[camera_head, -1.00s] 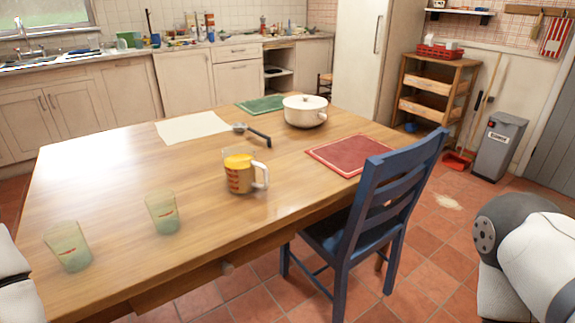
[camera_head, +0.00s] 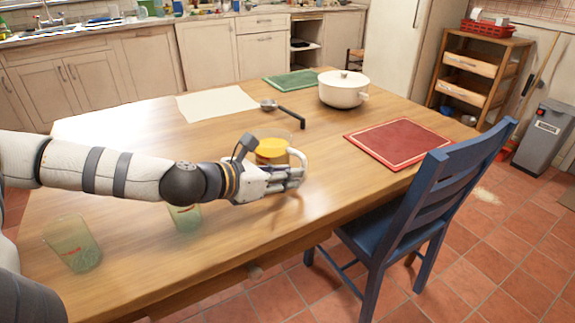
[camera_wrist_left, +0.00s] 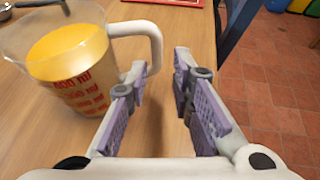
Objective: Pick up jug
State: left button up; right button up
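The jug (camera_head: 272,151) is clear, with a white handle, red volume marks and yellow-orange contents. It stands upright on the wooden table (camera_head: 335,140). In the head view my left gripper (camera_head: 298,178) is in front of it, by the handle, and hides its lower body. In the left wrist view the jug (camera_wrist_left: 75,70) is at upper left. Its handle reaches toward the space just ahead of the open fingers (camera_wrist_left: 160,68). Nothing is between the finger pads. I cannot tell whether a finger touches the handle. My right gripper is out of view.
Two green glasses (camera_head: 72,245) (camera_head: 185,218) stand at the table's near left, one partly behind my arm. A ladle (camera_head: 284,111), white pot (camera_head: 343,90), red mat (camera_head: 398,143) and green mat (camera_head: 290,79) lie beyond. A blue chair (camera_head: 425,200) stands at the right edge.

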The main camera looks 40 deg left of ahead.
aim_at(303, 179)
pick_arm(q)
jog(key=shift+w+d+f, duration=0.1)
jog(key=shift+w+f, duration=0.15)
jog(key=shift+w, duration=0.25)
jog(key=b+x, duration=0.1)
jog(key=x, duration=0.4)
jog(key=shift+w+r, duration=0.1)
jog(key=shift+r, duration=0.2)
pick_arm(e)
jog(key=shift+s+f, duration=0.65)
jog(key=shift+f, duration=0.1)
pick_arm(q)
grip_shut()
jog(key=shift+r, duration=0.1)
